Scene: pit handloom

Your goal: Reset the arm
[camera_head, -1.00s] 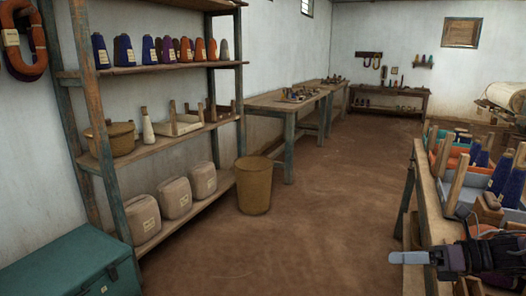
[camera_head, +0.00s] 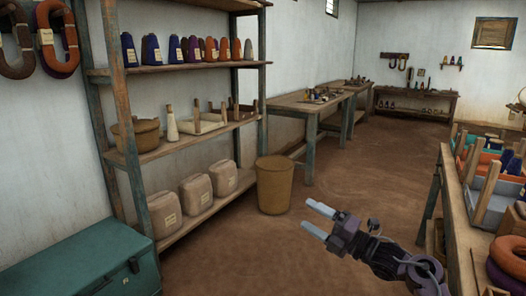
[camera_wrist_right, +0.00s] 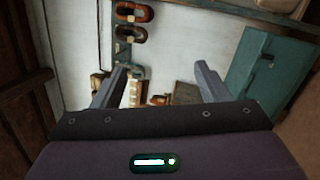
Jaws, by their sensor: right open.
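My right gripper (camera_head: 318,219) is open and empty. It hangs over the brown floor, left of the workbench on the right and in front of the woven basket. Its two grey fingers point toward the upper left in the head view. The right wrist view also shows the two fingers apart (camera_wrist_right: 161,78), with nothing between them at close range. My left gripper does not show in either view.
A shelf rack (camera_head: 180,146) with thread cones and sacks stands at left. A teal chest (camera_head: 85,262) is at lower left. A woven basket (camera_head: 274,187) stands on the floor. A workbench (camera_head: 457,215) with trays is at right. The middle floor is clear.

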